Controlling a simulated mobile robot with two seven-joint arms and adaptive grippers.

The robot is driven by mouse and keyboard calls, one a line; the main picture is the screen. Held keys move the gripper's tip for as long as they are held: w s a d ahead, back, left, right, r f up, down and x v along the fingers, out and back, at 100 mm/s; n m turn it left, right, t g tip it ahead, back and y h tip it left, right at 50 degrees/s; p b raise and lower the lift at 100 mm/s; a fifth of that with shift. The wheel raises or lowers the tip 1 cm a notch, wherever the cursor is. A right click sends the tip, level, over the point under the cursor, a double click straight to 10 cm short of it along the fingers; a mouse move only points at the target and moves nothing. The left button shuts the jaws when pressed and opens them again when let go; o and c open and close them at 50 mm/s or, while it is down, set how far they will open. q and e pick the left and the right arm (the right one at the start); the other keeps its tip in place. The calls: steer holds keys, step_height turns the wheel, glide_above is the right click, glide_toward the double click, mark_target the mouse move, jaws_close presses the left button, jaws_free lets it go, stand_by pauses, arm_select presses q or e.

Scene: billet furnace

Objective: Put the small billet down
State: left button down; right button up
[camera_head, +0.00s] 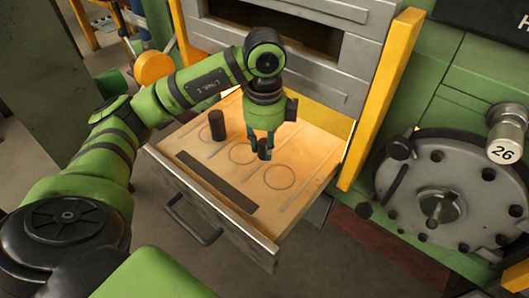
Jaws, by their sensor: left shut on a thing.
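My left gripper (262,148) points down over the pulled-out drawer (228,176) and is shut on a small dark billet (264,152). The small billet is over or beside the right part of the middle drawn circle (238,158). I cannot tell whether it touches the drawer's surface. A taller dark billet (217,126) stands upright on the left of the drawer, at the left circle. The right circle (280,177) is empty. My right gripper is not in view.
A dark flat bar (216,181) lies along the drawer's front, above the handle (194,222). Yellow posts (380,95) flank the furnace opening. A round grey hatch (437,195) and a cylinder marked 26 (506,135) are at the right.

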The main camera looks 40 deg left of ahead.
mark_target(265, 142)
arm_select(q)
steer(key=shift+f+p, duration=0.5)
steer(key=shift+f, duration=1.55)
steer(key=shift+f, duration=0.1)
steer(key=c, duration=0.9)
jaws_free()
steer(key=shift+c, duration=0.2)
step_height(265, 142, up, 12)
steer(key=shift+r, duration=0.15)
